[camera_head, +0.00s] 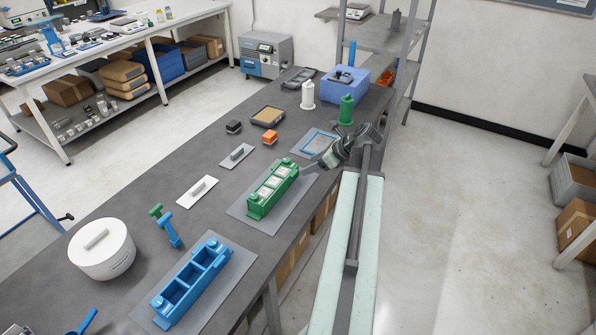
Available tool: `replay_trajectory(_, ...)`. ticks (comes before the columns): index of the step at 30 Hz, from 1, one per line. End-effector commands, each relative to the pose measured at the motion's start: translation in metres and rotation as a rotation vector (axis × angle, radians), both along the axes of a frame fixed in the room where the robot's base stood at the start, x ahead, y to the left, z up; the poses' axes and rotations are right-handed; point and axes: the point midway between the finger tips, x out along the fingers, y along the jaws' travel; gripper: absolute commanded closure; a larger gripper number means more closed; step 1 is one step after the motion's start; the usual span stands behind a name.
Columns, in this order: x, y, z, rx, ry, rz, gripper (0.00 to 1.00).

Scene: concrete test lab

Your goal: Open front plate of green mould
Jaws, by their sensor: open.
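The green mould (255,206) is a long three-part box on a grey base sheet (240,210) near the table's right edge. Pale grey material fills its compartments. Its end plates appear upright and in place; small knobs stand at the corners. My gripper (307,168) reaches in from the right, low over the table, just right of the mould's far end. It is open and holds nothing visible. Its fingers are small here, and I cannot tell whether they touch the mould.
An empty blue mould (202,277) lies nearer on its own sheet, beside a blue tool (168,229) and a white lidded tub (101,248). A blue-framed tray (319,143) and green bottle (346,109) stand behind my gripper.

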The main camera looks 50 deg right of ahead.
Motion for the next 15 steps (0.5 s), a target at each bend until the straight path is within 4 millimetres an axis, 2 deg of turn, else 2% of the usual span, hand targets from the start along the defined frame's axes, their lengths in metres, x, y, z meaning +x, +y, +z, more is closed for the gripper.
replay_trajectory(5, 0.01, 0.001, -0.018, -0.001, 0.001, -0.002, 0.38)
replay_trajectory(12, 0.04, 0.008, -0.051, -0.003, 0.002, -0.002, 0.38)
replay_trajectory(15, 0.047, 0.009, -0.057, -0.004, 0.002, -0.004, 0.38)
